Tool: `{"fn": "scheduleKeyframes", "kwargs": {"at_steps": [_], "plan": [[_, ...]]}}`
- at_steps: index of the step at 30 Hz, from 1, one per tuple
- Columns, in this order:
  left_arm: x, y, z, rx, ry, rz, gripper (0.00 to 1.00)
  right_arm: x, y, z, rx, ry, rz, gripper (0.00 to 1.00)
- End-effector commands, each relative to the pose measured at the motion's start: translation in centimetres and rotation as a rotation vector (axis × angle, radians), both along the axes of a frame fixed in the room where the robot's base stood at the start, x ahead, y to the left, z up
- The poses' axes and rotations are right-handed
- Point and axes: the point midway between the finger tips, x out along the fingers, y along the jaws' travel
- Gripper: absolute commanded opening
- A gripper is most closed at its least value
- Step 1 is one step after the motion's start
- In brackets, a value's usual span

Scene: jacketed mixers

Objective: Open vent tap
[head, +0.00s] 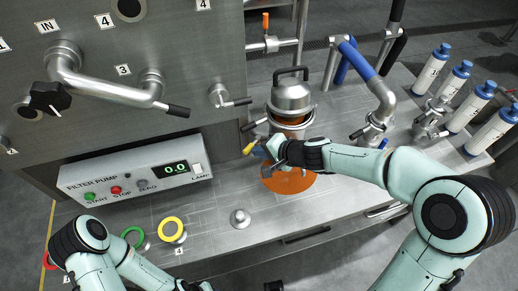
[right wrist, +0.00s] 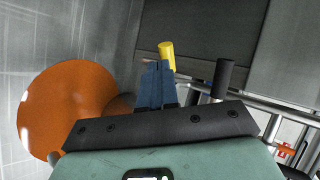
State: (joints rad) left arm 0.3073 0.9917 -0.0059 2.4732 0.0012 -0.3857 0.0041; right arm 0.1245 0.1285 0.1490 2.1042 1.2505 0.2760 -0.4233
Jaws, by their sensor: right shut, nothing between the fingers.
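A small tap with a yellow handle (head: 249,149) sits low at the left of the steel jacketed vessel (head: 291,100). I cannot tell from any label that it is the vent tap. My right gripper (head: 262,152) is at this handle, its blue fingers closed together with nothing between them. In the right wrist view the yellow handle (right wrist: 167,52) shows just beyond the fingertips (right wrist: 158,66); whether they touch is unclear. A black handle (right wrist: 222,78) stands to their right. My left arm shows at the bottom left of the head view, but its fingers are out of the picture.
An orange disc (head: 288,180) lies below the vessel, under my right wrist. The filter pump box (head: 135,172) stands left, with yellow (head: 172,230) and green rings before it. A small metal knob (head: 240,218) stands on the bench. Pipes with a blue handle (head: 357,60) and several bottles (head: 455,80) are right.

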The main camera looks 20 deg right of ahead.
Motion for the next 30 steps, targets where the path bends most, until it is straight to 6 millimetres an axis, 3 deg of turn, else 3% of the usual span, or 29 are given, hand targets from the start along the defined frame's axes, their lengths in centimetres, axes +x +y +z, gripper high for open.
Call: {"fn": "scheduleKeyframes", "kwargs": {"at_steps": [14,30], "plan": [[0.0,0.0,0.1,0.0,0.0,0.0,0.43,0.4,0.4,-0.2,0.001,0.0,-0.001,0.0],[-0.7,0.0,-1.5,0.0,0.008,0.0,0.43,0.5,0.9,-0.3,-0.002,0.003,-0.087,0.0]]}}
